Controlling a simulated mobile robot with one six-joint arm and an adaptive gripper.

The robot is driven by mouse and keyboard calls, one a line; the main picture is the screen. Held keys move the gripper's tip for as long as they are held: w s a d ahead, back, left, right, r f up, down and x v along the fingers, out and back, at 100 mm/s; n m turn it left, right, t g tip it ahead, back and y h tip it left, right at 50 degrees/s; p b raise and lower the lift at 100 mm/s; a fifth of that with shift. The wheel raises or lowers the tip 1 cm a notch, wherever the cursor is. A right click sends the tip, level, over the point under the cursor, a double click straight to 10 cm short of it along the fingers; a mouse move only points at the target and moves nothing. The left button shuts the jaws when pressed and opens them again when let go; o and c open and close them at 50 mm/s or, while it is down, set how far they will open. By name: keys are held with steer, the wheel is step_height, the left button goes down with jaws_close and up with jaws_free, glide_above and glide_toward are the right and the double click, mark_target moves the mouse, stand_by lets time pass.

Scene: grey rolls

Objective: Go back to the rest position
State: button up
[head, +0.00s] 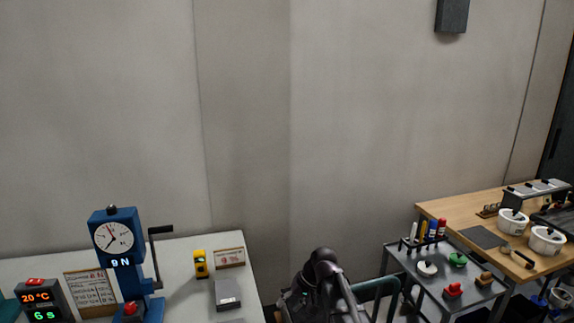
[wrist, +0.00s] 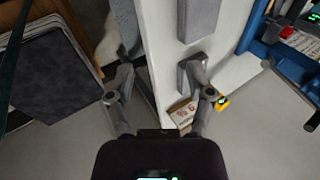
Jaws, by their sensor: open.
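My gripper (wrist: 160,75) is open, with its two fingers spread and nothing between them that I can see held. In the wrist view it is over the edge of the white table (wrist: 163,60), with one finger close to a grey block (wrist: 193,72); I cannot tell if they touch. In the head view my dark arm shows at the bottom middle, right of the white table (head: 190,262); the gripper itself cannot be made out there.
A blue test stand (head: 115,236) with dial and crank, a yellow device (head: 201,264) and a grey block (head: 228,292) stand on the white table. A grey cart (head: 438,285) with pens and coloured knobs and a wooden bench (head: 470,210) with white pots are at the right.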

steer(key=s+d+f+m+h, duration=0.2)
steer(key=s+d+h, duration=0.4)
steer(key=s+d, duration=0.7)
steer(key=d, duration=0.3)
steer(key=shift+d+f+t, duration=0.2)
steer(key=shift+f+t, duration=0.1)
steer(key=shift+f, duration=0.05)
